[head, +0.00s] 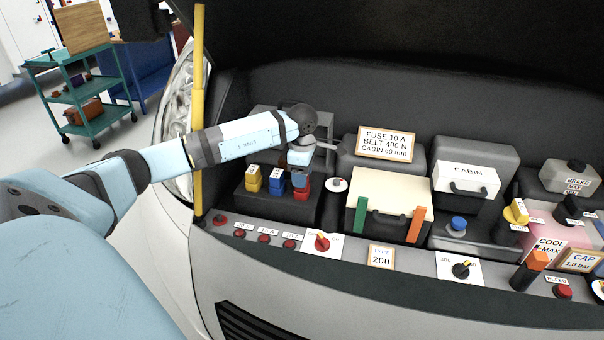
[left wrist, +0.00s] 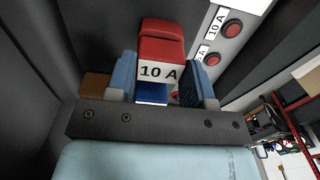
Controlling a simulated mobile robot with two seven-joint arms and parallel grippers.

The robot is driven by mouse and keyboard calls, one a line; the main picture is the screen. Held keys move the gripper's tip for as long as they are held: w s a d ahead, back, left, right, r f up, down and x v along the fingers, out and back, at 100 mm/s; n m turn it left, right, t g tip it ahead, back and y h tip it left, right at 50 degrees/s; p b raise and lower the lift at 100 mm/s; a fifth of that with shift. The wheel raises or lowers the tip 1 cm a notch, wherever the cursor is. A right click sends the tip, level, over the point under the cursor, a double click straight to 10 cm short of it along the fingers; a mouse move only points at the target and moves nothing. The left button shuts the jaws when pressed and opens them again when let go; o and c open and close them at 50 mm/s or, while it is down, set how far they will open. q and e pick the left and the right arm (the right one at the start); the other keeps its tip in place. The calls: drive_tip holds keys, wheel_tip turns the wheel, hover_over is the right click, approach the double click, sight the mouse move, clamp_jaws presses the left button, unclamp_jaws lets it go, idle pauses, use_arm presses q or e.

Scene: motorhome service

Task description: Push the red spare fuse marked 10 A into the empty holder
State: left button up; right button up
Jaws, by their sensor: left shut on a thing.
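The red fuse (left wrist: 161,45) has a white label reading 10 A and sits between the two fingers of my left gripper (left wrist: 165,80) in the left wrist view. In the head view my left gripper (head: 301,160) reaches down from above onto the red fuse (head: 302,189), at the right end of a row. A blue fuse (head: 275,181) and a yellow fuse (head: 253,180) stand to its left. The holder under the red fuse is hidden, so I cannot tell how deep the fuse sits. My right gripper is not in view.
Red buttons (head: 289,244) and a red knob (head: 322,243) line the front ledge. A cream box (head: 385,200) with green and orange clips stands right of the fuse bay. A yellow prop (head: 198,110) rises at left.

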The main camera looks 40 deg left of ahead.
use_arm(q)
drive_tip(key=shift+f, duration=0.2)
drive_tip(key=o, duration=1)
drive_tip(key=shift+r, duration=0.1)
wheel_tip(320, 180, up, 14)
drive_tip(key=shift+f+b, duration=0.15)
drive_tip(key=shift+b, duration=0.35)
drive_tip(key=shift+f, duration=0.1)
